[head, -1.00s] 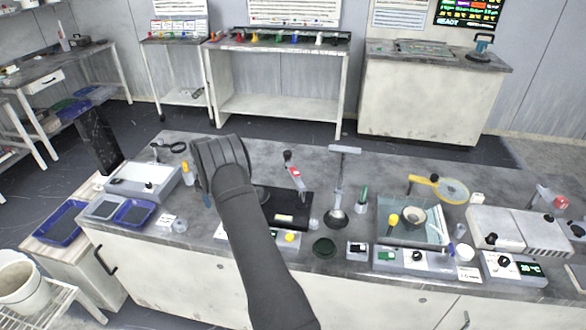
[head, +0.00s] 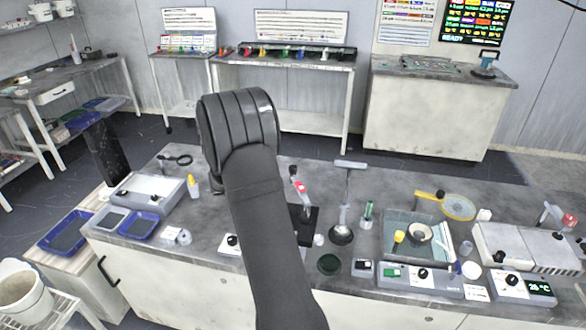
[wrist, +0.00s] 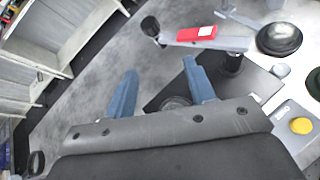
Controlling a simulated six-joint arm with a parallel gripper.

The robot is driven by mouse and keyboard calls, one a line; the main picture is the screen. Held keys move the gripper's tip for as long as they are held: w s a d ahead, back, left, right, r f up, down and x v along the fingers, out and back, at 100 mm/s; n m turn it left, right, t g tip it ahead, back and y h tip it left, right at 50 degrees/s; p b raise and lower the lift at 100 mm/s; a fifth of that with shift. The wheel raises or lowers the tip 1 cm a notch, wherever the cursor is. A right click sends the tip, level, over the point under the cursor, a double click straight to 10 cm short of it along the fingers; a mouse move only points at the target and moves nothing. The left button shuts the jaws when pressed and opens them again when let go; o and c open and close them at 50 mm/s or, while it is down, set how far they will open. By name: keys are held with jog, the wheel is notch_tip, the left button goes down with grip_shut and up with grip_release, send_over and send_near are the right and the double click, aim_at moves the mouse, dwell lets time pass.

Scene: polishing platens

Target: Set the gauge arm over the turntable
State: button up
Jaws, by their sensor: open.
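The gauge arm (wrist: 222,43) is a grey bar with a red block and a black knob at its free end. It sits on a dark post and also shows in the head view (head: 302,194). A black plate (wrist: 238,88) lies below it. A round disc (wrist: 175,102), probably the turntable, is partly hidden behind my gripper; the bar points away from it. In the head view my own arm covers this disc. My gripper (wrist: 161,69) is open and empty, with the gauge arm ahead and to the right of its blue fingers, apart from them.
A dark dome (wrist: 279,38) and a grey box with a yellow button (wrist: 301,126) stand to the right. Bare bench top lies beyond the gauge arm.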

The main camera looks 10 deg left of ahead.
aim_at(292, 168)
jog(key=w+d+f+n, duration=0.1)
jog(key=w, duration=0.3)
jog(key=w+d+f+n+t+y, duration=0.1)
jog(key=w+d+f+n, duration=0.1)
jog(key=w, duration=0.3)
jog(key=w+d+f+n+t, duration=0.1)
jog(key=w+d, duration=0.1)
jog(key=w, duration=0.2)
jog(key=shift+w+f+y, duration=0.15)
jog(key=shift+f+y, duration=0.1)
jog(key=shift+y, duration=0.15)
jog(key=shift+c, duration=0.4)
grip_shut()
